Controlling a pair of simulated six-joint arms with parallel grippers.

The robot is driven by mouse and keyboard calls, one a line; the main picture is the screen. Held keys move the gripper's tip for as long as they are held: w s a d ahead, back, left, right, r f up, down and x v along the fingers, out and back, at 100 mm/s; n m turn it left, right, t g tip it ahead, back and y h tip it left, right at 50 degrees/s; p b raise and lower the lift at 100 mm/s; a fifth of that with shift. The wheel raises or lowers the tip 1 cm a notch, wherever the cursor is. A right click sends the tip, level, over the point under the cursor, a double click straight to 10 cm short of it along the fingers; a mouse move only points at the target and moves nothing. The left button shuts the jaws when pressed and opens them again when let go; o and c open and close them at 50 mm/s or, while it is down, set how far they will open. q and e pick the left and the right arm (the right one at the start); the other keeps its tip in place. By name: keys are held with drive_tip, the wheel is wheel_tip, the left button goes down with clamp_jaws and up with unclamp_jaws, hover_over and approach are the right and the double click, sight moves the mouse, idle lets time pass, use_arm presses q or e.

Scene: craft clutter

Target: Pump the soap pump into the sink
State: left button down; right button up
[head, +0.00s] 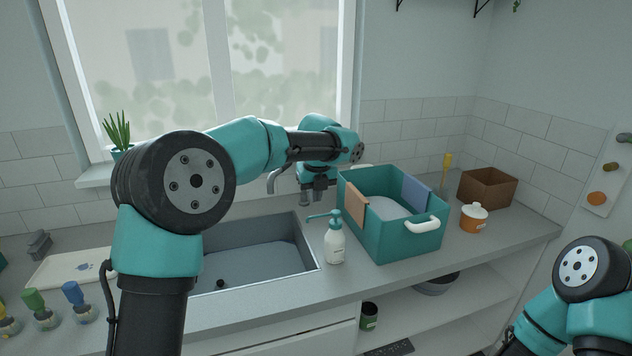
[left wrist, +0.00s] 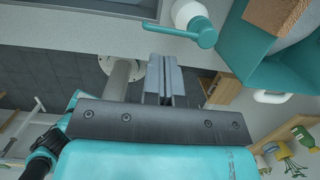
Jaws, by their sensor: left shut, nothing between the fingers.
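The soap pump (head: 335,243) is a white bottle with a teal pump head, standing upright on the counter at the right edge of the grey sink (head: 308,243). Its spout points left over the sink. My left gripper (head: 313,194) is above and behind the pump in the head view, apart from it. In the left wrist view its fingers (left wrist: 164,75) are shut with nothing between them. The pump (left wrist: 195,20) shows there just beyond the fingertips, its teal head toward the camera. My right gripper is out of view; only part of that arm shows at lower right.
A teal bin (head: 395,242) with cloths over its rim stands close right of the pump. An orange pot (head: 473,220) and brown box (head: 488,189) lie farther right. The tap (head: 273,182) is behind the sink. Small bottles (head: 74,297) stand at left.

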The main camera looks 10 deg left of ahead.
sight(314, 217)
use_arm(q)
wheel_tip(314, 217, down, 6)
drive_tip(key=w, duration=0.1)
drive_tip(key=shift+a, duration=0.3)
drive_tip(key=shift+f, duration=0.1)
drive_tip(key=shift+f, duration=0.85)
wheel_tip(314, 217, up, 14)
drive_tip(key=s+d, duration=0.1)
drive_tip(key=s, duration=0.1)
drive_tip(key=shift+s, duration=0.2)
drive_tip(key=shift+d, duration=0.1)
idle(0.4)
